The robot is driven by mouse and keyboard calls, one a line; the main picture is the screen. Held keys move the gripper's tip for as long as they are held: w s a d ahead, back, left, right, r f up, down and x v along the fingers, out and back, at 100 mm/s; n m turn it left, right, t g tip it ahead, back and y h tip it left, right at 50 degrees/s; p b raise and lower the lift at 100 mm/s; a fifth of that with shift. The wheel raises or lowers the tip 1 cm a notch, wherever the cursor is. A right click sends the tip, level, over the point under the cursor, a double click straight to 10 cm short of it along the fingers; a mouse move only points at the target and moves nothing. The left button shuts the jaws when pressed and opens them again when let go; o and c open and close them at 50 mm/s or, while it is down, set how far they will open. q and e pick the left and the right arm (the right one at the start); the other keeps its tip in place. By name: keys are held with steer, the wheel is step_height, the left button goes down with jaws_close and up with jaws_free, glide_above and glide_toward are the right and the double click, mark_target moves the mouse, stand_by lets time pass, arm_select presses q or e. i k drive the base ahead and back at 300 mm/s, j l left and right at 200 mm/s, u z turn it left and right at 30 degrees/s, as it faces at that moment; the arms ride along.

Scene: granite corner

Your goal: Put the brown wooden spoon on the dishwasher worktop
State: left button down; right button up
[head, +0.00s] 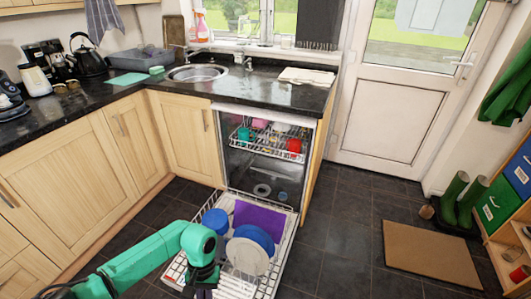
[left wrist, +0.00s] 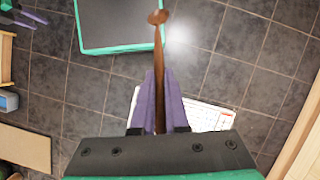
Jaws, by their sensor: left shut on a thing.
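My left gripper (left wrist: 158,105) is shut on the handle of the brown wooden spoon (left wrist: 158,58) in the left wrist view. The spoon sticks out past the purple fingers, its small bowl at the far end, above the tiled floor. The head view shows my left gripper (head: 203,285) low at the bottom edge, beside the pulled-out dishwasher rack; I cannot make out the spoon there. The dark dishwasher worktop (head: 262,99) is farther back and higher, above the open dishwasher. My right gripper (left wrist: 25,17) seems to show at the left wrist view's top left corner, its opening unclear.
The lower rack (head: 288,222) is pulled out with a blue bowl and a white plate (head: 246,257). The upper rack holds cups.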

mark_target(316, 98)
steer(key=i+l+u, duration=0.1)
steer(key=l, duration=0.3)
steer(key=i+l+u, duration=0.1)
steer(key=i+l, duration=0.25)
steer(key=i+l+u, duration=0.1)
steer(key=l, duration=0.35)
steer(key=i+l+u, duration=0.1)
steer(key=i+l, duration=0.15)
steer(key=l, duration=0.2)
steer(key=i+l+u, duration=0.1)
steer(key=l, duration=0.35)
steer(key=i+l+u, duration=0.1)
steer(key=l, duration=0.35)
steer(key=i+l, duration=0.25)
steer(key=l, duration=0.25)
steer(key=i+l+u, duration=0.15)
steer(key=l, duration=0.3)
